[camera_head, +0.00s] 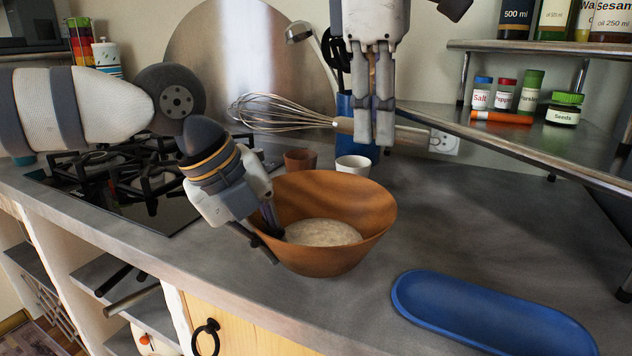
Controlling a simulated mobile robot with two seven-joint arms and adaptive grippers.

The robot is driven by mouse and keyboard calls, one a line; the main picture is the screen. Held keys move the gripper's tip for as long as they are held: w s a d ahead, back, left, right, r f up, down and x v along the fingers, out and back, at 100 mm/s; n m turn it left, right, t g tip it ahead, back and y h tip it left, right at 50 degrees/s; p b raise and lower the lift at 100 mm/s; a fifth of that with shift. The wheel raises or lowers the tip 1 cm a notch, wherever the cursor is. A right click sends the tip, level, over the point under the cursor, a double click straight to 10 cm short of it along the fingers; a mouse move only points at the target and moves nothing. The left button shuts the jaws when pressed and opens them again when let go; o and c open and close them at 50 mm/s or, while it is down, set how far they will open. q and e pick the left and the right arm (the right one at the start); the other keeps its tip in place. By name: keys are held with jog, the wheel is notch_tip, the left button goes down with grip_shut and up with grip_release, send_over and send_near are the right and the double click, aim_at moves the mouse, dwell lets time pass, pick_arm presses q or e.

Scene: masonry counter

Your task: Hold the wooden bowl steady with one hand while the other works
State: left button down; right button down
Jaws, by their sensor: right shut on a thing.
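The brown wooden bowl (330,195) stands upright on the counter with a pale, dough-like or floury content (322,232) inside. My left gripper (268,240) is at the bowl's left rim, one finger inside the bowl and one outside it. I cannot tell whether these fingers press on the wall. My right gripper (375,138) points down above and behind the bowl, shut on the handle of a whisk (278,114). The whisk lies about level in the air, its wire head to the left and its wooden handle to the right. The fingers partly hide the handle.
A blue oval tray (490,312) lies at the front right. A brown cup (299,160) and a white cup (353,165) stand behind the bowl. A blue utensil holder (350,108) is behind my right gripper. The gas hob (130,185) is left, spice shelves (550,145) right.

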jog(key=d+r+n+t+h, duration=0.1)
jog(key=d+n+t+h, duration=0.1)
jog(key=d+n+h, duration=0.3)
jog(key=s+a+r+n+t+h, duration=0.1)
jog(key=a+r+n+t, duration=0.1)
jog(key=r+n+t, duration=0.4)
jog(key=a+r+n+t, duration=0.3)
jog(key=r+t, duration=0.3)
jog(key=t, duration=0.2)
notch_tip(320, 180, down, 11)
jog(key=shift+s+d+r, duration=0.15)
jog(key=shift+s+d, duration=0.1)
jog(key=shift+d, duration=0.1)
jog(key=shift+f, duration=1.55)
jog(key=shift+r, duration=0.25)
